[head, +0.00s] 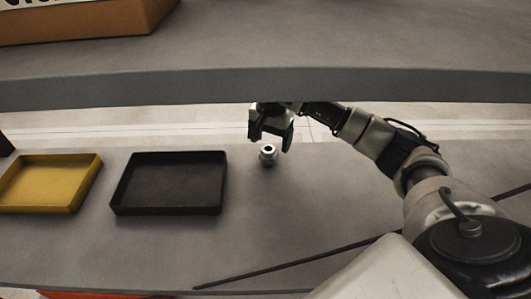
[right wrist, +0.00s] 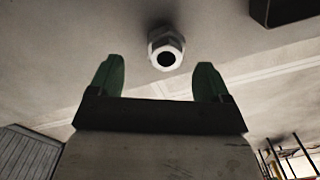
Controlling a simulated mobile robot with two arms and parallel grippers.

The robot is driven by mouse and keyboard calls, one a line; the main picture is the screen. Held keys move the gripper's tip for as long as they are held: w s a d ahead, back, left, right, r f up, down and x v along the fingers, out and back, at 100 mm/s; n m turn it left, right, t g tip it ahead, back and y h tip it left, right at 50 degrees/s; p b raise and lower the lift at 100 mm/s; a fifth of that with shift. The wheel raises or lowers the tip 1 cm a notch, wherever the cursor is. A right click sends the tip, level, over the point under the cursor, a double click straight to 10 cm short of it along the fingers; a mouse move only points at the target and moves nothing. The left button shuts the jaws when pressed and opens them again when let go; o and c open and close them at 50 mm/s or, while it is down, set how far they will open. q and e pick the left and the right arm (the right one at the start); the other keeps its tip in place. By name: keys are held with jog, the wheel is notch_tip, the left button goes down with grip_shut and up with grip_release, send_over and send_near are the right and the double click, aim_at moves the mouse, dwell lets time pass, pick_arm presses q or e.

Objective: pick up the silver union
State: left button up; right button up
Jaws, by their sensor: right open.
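The silver union (head: 267,155) is a small ring-shaped fitting with a dark hole, standing on the grey surface to the right of the black tray. In the right wrist view the union (right wrist: 166,48) shows beyond the fingertips, roughly midway between them, with its hexagonal collar and bore in sight. My right gripper (head: 271,139) is open and empty, just behind and above the union in the head view. Its two fingers (right wrist: 160,75) are spread apart in the right wrist view, and the union appears clear of both. My left gripper is not in view.
A black tray (head: 168,209) and a yellow tray (head: 38,208) lie on the lower surface (head: 330,215) to the left. A grey upper shelf (head: 300,85) crosses above, with an orange-brown box (head: 75,24) on it. A thin dark rod (head: 290,262) crosses the front.

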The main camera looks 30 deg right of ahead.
aim_at(268, 148)
jog(key=f, duration=0.7)
jog(key=shift+w+a, duration=0.1)
jog(key=shift+w, duration=0.3)
jog(key=shift+r, duration=0.1)
jog(key=c, duration=1.2)
jog(key=shift+c, duration=0.2)
jog(key=shift+r, duration=0.15)
